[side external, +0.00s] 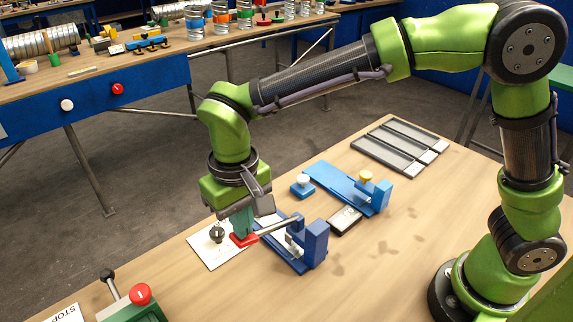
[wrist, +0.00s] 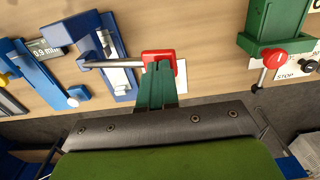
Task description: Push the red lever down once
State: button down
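The red lever end (side external: 243,240) is on a metal rod that runs from a blue clamp fixture (side external: 315,243). The rod lies low and close to level above the table. In the wrist view the red end (wrist: 158,57) shows just beyond my green fingertips. My gripper (side external: 241,228) points down directly over the red end. Its fingers (wrist: 157,82) look close together, with no clear gap. The fingertips are at or very near the top of the red end; I cannot tell whether they touch it.
A white plate with a black knob (side external: 217,233) lies left of the lever. A green box with a red knob (side external: 140,294) stands front left, beside a STOP label (side external: 66,314). A second blue fixture (side external: 345,187) and a grey tray (side external: 400,146) lie behind. The table's right part is clear.

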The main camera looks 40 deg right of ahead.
jog(key=shift+a+f, duration=0.15)
jog(key=shift+f, duration=2.7)
jog(key=shift+f, duration=0.15)
jog(key=shift+r, duration=5.5)
